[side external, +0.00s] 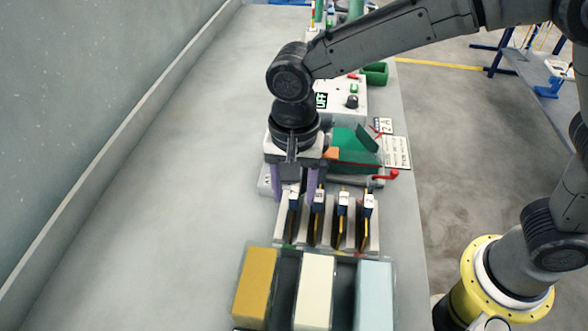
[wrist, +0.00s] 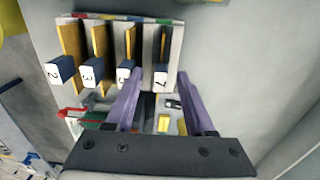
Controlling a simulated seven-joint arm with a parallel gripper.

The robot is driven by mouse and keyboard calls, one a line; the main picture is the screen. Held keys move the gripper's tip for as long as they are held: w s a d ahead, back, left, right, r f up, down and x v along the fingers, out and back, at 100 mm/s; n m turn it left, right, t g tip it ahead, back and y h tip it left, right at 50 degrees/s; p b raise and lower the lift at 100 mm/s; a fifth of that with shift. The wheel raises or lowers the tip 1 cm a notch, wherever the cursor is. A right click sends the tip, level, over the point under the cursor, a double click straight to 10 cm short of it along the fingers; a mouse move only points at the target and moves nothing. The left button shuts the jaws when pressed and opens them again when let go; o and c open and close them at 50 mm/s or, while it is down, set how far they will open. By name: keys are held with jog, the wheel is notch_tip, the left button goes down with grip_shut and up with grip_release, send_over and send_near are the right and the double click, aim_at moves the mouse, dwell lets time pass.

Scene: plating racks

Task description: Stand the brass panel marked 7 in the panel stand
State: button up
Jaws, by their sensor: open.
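The brass panel marked 7 stands in the rightmost slot of a pale rack (wrist: 177,38) in the wrist view; its dark blue grip with a white tag (wrist: 161,78) faces me and its brass edge (wrist: 163,44) shows behind. My gripper (wrist: 159,76) is open, its purple fingers either side of this grip, with no clear contact. In the side view my gripper (side external: 294,192) points down over the leftmost tagged panel (side external: 294,200). I cannot tell for certain which fixture is the panel stand; a grey one marked A (side external: 266,182) is partly hidden behind my gripper.
Panels tagged 2 (wrist: 59,72), 3 (wrist: 92,72) and apparently 5 (wrist: 125,72) share the rack. Yellow (side external: 256,283), cream (side external: 314,290) and pale blue (side external: 374,295) blocks stand in front. A green fixture (side external: 352,150) with a red lever (side external: 385,176) is behind. The bench is clear at left.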

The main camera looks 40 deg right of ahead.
notch_tip(320, 180, up, 14)
jog(key=shift+f, duration=0.2)
dwell(0.4)
